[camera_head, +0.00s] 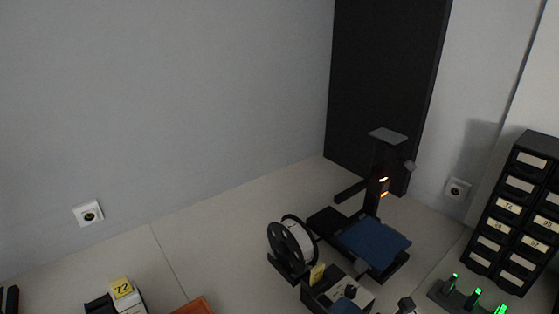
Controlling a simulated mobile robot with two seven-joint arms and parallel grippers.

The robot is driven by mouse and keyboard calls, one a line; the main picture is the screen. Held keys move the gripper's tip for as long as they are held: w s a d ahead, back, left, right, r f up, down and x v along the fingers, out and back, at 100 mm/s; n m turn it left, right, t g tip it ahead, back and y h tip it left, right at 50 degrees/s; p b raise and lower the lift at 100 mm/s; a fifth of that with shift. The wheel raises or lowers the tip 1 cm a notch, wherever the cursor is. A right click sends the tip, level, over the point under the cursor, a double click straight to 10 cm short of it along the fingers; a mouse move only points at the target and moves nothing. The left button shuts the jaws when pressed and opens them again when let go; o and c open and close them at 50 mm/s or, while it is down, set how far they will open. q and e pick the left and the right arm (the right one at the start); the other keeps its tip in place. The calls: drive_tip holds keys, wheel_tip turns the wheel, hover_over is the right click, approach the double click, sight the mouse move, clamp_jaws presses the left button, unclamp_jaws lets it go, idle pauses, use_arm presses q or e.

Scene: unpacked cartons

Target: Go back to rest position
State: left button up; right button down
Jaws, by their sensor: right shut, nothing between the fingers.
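My right gripper (406,304) shows only as a small dark and grey tip at the bottom edge, right of centre. It is shut with nothing in it, and most of it is cut off by the frame. It is in front of the printer-like machine and left of the green-lit rack. My left gripper is not in view.
A black machine with a blue bed (372,241) stands by a spool (292,242). A small box (326,290), a green-lit rack (462,298), a drawer cabinet (514,215), an orange tray (195,306) and a block labelled 72 (124,293) are around it. The left-middle tabletop is clear.

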drive_tip(key=s+d+f+m+g+h+p, duration=0.1)
drive_tip(key=s+d+f+m+h, duration=0.1)
drive_tip(key=f+m, duration=0.5)
drive_tip(key=s+d+f+m+g+h+p, duration=0.1)
drive_tip(key=s+d+f+m+h, duration=0.2)
drive_tip(key=m, duration=0.8)
drive_tip(key=s+d+f+m+g+h, duration=0.2)
drive_tip(key=s+f+m+h, duration=0.4)
drive_tip(key=f+m, duration=0.3)
drive_tip(key=shift+s+d+f+h+p, duration=0.35)
drive_tip(key=shift+f+h, duration=0.25)
drive_tip(key=shift+f, duration=0.3)
